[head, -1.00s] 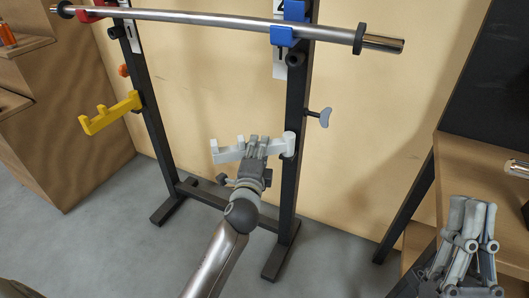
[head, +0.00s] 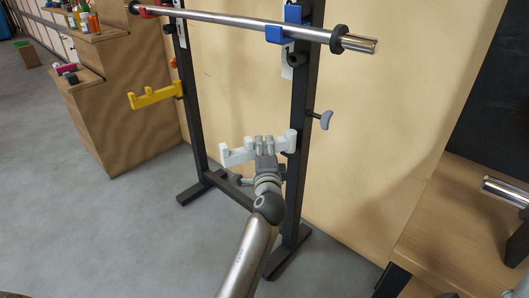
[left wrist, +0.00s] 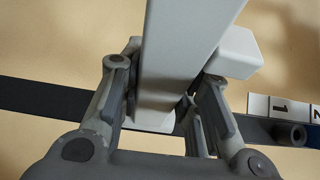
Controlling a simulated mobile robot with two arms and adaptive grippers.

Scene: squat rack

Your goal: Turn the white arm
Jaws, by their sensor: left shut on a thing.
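The white arm (head: 238,155) sticks out to the left from the right post of the squat rack (head: 299,130), low on the post. My left gripper (head: 265,146) is shut on the white arm, close to the post. In the left wrist view the white arm (left wrist: 190,50) runs between the two fingers (left wrist: 160,100), which lie along its sides. Part of the arm is hidden behind the fingers in the head view. My right gripper is not in view.
A yellow arm (head: 156,96) sticks out from the left post. A steel bar (head: 230,22) rests across blue and red holders above. A grey knob (head: 323,119) juts from the right post. A wooden bench (head: 465,215) stands at right.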

